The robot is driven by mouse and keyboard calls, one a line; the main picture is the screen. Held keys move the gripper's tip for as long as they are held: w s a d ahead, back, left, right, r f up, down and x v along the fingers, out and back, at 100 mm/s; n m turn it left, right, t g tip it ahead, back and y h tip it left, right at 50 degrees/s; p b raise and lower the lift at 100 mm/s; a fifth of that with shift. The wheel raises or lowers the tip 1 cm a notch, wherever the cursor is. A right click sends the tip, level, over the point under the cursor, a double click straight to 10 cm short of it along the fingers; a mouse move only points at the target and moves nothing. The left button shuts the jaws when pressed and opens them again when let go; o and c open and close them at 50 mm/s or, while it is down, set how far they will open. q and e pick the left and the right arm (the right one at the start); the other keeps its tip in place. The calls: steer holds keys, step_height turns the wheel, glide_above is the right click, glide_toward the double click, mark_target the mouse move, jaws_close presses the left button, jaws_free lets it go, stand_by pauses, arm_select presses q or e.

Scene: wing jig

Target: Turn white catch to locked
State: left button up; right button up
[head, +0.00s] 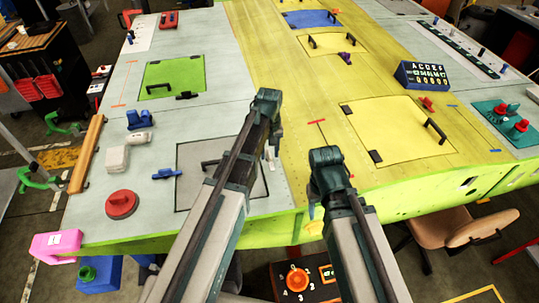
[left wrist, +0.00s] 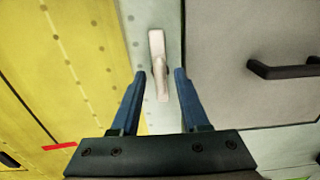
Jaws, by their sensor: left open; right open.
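The white catch (left wrist: 157,50) is a small pale lever on the light strip between the yellow skin and the grey panel. In the left wrist view it lies lengthwise along the strip. My left gripper (left wrist: 160,74) is open, with one blue finger on each side of the catch's near end. Gaps show on both sides, and I cannot tell whether the fingers are down at its height. In the head view the catch (head: 270,160) is small and partly hidden by my left gripper (head: 274,142). My right gripper (head: 313,203) is open near the wing's front edge, mostly hidden by its arm.
The grey panel (left wrist: 253,30) has a black handle (left wrist: 284,70). A red knob (head: 121,204) and a blue catch (head: 166,174) lie to the left. A yellow panel (head: 395,128) with a black handle lies to the right. The wing's green front edge (head: 420,203) is near my arms.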

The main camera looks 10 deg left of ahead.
arm_select(q)
jaws_close()
steer(key=shift+m, duration=0.3)
steer(key=m, duration=0.8)
steer(key=shift+a+m, duration=0.1)
steer(key=shift+m, duration=0.2)
steer(key=m, duration=0.4)
steer(key=shift+w+m, duration=0.1)
steer(key=shift+m, duration=2.3)
